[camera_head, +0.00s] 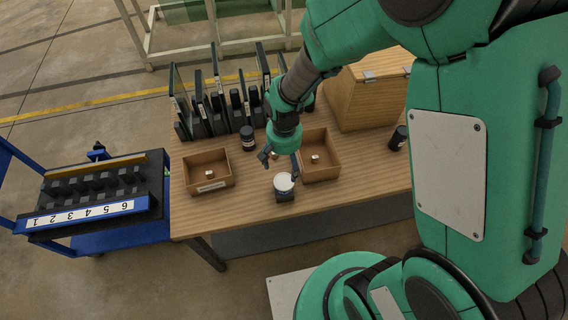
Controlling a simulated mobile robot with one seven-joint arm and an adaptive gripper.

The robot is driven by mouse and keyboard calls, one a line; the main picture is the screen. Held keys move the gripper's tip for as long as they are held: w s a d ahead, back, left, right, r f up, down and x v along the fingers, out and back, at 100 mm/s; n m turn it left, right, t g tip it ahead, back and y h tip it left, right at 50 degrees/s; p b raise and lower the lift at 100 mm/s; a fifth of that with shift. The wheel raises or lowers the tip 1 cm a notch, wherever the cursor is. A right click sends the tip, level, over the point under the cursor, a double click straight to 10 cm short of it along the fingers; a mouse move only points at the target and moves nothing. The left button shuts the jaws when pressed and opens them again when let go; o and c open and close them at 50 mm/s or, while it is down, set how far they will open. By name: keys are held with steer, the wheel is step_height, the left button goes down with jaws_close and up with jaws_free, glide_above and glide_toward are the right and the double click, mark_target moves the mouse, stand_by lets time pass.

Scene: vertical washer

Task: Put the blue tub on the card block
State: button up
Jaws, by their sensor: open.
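My gripper (279,164) points down over the wooden table with its fingers spread apart. Just below and slightly right of it, near the table's front edge, is a small container with a round white top (284,181) and a dark bluish lower part; I cannot tell if that part is its body or a block under it. A dark jar with a pale label (248,138) stands behind the left wooden tray. Another dark jar (398,138) stands at the right. I cannot tell for certain which thing is the blue tub or the card block.
Two open wooden trays, left (207,172) and right (321,160), flank my gripper; each holds a small light item. Black upright racks (214,105) stand at the back, beside a wooden box (368,92). A blue cart with numbered slots (95,205) is at left.

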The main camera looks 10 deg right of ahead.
stand_by(0.4)
steer(key=s+d+r+n+t, duration=0.1)
steer(key=s+d+r, duration=0.15)
steer(key=r, duration=0.65)
steer(key=s+d+r+t, duration=0.2)
steer(key=s+r, duration=0.1)
steer(key=r, duration=0.7)
steer(key=s+d+r+n+t, duration=0.1)
steer(key=s+d+r, duration=0.2)
steer(key=r, duration=0.6)
steer(key=s+d+r+t, duration=0.1)
steer(key=s+d+r, duration=0.1)
steer(key=s+r, duration=0.4)
steer(key=shift+s+r+t, duration=0.2)
steer(key=shift+s+t, duration=0.1)
steer(key=shift+s, duration=0.65)
step_height(320, 180, down, 7)
steer(key=b, duration=0.6)
steer(key=shift+r+b, duration=0.2)
steer(key=shift+b, duration=0.15)
